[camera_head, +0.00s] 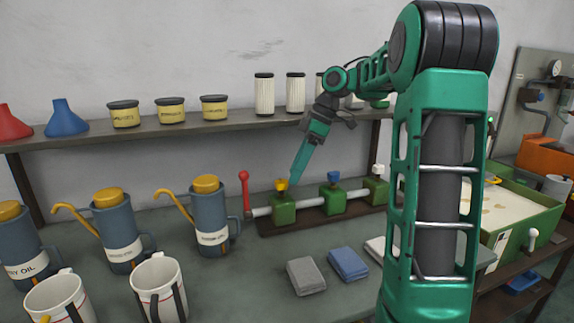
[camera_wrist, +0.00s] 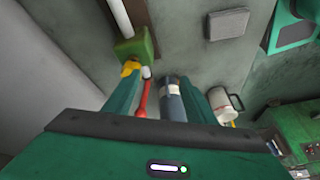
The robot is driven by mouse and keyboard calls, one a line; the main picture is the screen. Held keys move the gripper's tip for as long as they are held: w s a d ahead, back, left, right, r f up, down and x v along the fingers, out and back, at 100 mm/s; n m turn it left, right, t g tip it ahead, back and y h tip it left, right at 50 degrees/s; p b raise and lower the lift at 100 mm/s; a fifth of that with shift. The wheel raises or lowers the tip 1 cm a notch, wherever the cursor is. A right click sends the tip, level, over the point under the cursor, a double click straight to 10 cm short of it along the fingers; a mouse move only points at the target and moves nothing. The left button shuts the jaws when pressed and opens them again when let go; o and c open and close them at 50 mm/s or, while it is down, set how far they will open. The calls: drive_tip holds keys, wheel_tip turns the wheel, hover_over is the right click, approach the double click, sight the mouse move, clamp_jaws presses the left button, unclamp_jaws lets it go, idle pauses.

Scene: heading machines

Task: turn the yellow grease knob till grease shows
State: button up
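The yellow grease knob (camera_head: 281,185) sits on top of the leftmost green block (camera_head: 283,209) of a bar on the bench. My gripper (camera_head: 296,178) points down right beside the knob in the head view. In the wrist view my gripper (camera_wrist: 158,78) has its two fingers spread apart. There the yellow knob (camera_wrist: 131,68) shows at the tip of the left finger, partly hidden by it, not centred between the fingers. I cannot tell whether they touch. No grease can be made out.
A red-balled lever (camera_head: 244,190) stands just left of the block. Blue (camera_head: 333,178) and white (camera_head: 378,170) knobs top the other blocks. Oil cans (camera_head: 210,220) and mugs (camera_head: 158,285) stand at left. Folded cloths (camera_head: 348,264) lie in front. A shelf (camera_head: 180,130) holds tins behind.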

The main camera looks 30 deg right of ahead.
drive_tip(key=s+a+v, duration=0.1)
drive_tip(key=v, duration=0.9)
drive_tip(key=shift+a+r, duration=0.35)
drive_tip(key=shift+a, duration=0.05)
idle(0.9)
idle(0.4)
